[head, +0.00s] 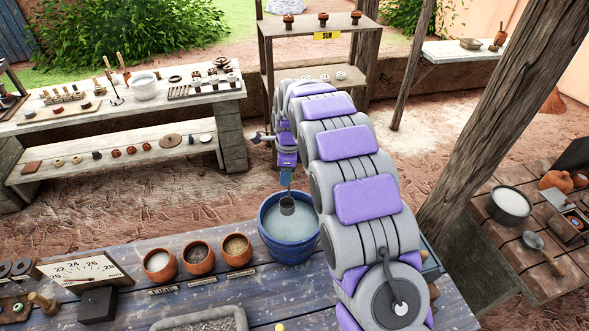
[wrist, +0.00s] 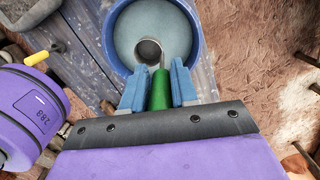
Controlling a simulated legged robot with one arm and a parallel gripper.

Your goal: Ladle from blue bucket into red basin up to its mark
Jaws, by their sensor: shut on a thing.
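The blue bucket (head: 290,251) stands at the far edge of the blue-grey table and holds pale greyish liquid. It also shows in the wrist view (wrist: 112,38). My gripper (wrist: 160,84) is shut on the green handle of the ladle (wrist: 160,98). In the head view my gripper (head: 287,176) is above the bucket, with the ladle's grey cup (head: 287,206) hanging below it. The cup is over the bucket's opening; I cannot tell whether it touches the liquid. I cannot make out the red basin or its mark; my arm covers the table's right part.
Several terracotta pots, one with white powder (head: 159,265), stand left of the bucket. A dial scale (head: 85,268) and a grey stone tray (head: 205,322) are on the same table. A wooden post (head: 485,120) rises at right, beside another table (head: 515,265).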

